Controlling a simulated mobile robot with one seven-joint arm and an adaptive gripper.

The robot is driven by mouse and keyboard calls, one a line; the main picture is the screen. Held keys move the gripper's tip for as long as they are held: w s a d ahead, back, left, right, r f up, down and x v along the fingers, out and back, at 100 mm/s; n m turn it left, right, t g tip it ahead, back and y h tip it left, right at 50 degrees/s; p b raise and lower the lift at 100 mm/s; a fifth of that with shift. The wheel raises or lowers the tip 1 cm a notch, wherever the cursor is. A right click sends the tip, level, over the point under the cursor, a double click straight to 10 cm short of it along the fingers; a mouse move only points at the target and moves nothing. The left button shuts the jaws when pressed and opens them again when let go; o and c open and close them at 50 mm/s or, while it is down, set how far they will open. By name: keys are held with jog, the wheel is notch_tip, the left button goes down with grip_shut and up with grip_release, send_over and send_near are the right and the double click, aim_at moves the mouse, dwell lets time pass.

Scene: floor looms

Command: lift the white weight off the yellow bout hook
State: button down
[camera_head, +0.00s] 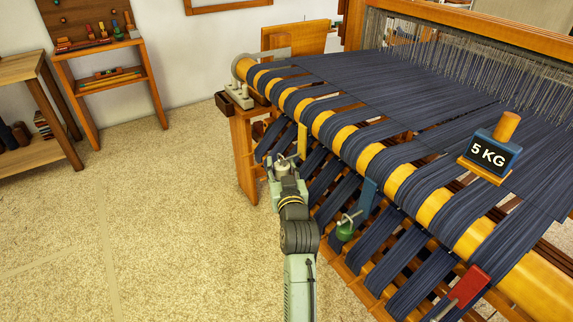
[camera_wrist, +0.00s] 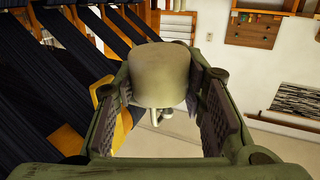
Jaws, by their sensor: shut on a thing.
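The white weight (camera_wrist: 160,78) is a pale rounded cylinder with a metal hook at its lower end in the wrist view. My gripper (camera_wrist: 165,100) is shut on it, one jaw pad on each side. In the head view my gripper (camera_head: 284,168) is at the loom's front left, and only a little of the weight shows there. The yellow bout hook (camera_head: 302,142) hangs among the dark warp bouts just above and right of my gripper. A yellow part also shows left of the weight in the wrist view (camera_wrist: 121,130). Whether the weight's hook touches the yellow hook is unclear.
A blue hook (camera_head: 367,196) with a green weight (camera_head: 345,231) and a red hook (camera_head: 470,285) are to the right. A 5 KG block (camera_head: 488,157) sits on the warp. Small grey weights (camera_head: 240,95) stand at the loom's left end. The carpet (camera_head: 150,230) at left is clear.

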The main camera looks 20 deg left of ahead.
jog(key=shift+s+a+r+p, duration=0.1)
jog(key=shift+s+a+p, duration=0.25)
jog(key=shift+s+a, duration=0.5)
jog(key=shift+s+a+p, duration=0.35)
jog(key=shift+s+a, duration=0.25)
jog(key=shift+s, duration=0.4)
